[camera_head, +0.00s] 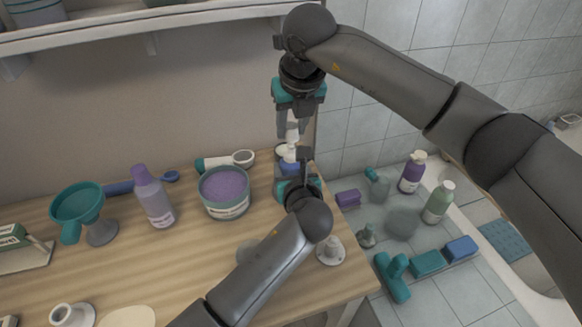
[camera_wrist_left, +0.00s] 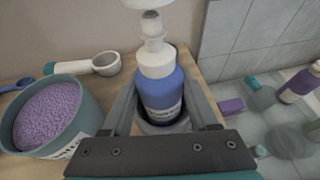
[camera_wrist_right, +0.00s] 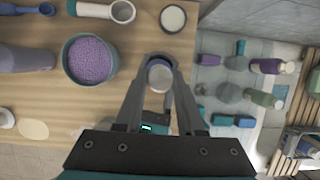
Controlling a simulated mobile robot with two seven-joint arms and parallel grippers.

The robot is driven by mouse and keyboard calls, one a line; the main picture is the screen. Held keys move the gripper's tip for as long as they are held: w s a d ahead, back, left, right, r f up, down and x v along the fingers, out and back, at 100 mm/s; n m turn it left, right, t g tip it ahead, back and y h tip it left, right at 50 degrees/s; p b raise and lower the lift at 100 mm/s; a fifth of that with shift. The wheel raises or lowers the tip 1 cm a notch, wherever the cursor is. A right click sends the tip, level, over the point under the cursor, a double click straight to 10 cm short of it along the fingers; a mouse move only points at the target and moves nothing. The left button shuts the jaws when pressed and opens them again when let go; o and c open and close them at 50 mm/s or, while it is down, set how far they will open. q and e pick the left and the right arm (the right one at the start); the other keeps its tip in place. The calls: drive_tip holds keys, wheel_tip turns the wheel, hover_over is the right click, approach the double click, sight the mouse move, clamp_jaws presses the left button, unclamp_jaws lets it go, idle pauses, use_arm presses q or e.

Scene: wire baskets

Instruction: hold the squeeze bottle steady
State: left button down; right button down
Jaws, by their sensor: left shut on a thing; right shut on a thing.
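The squeeze bottle is blue with a white shoulder and neck (camera_wrist_left: 160,88), upright between the fingers of my left gripper (camera_wrist_left: 161,112). In the head view the left gripper (camera_head: 291,170) is at the table's right end, and its arm covers much of the blue bottle (camera_head: 289,168). My right gripper (camera_head: 292,138) is directly above, pointing down, shut on a small white piece (camera_wrist_right: 160,76). The white piece and a grey stem (camera_wrist_left: 152,22) show over the bottle's neck in the left wrist view. I cannot tell whether they touch the neck.
A pale round lid (camera_wrist_right: 173,18) lies beyond my right gripper.

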drive_tip(key=shift+r, duration=0.15)
drive_tip(key=shift+r, duration=3.1)
wheel_tip(320, 180, up, 9)
use_arm(q)
drive_tip(key=shift+c, duration=0.4)
unclamp_jaws()
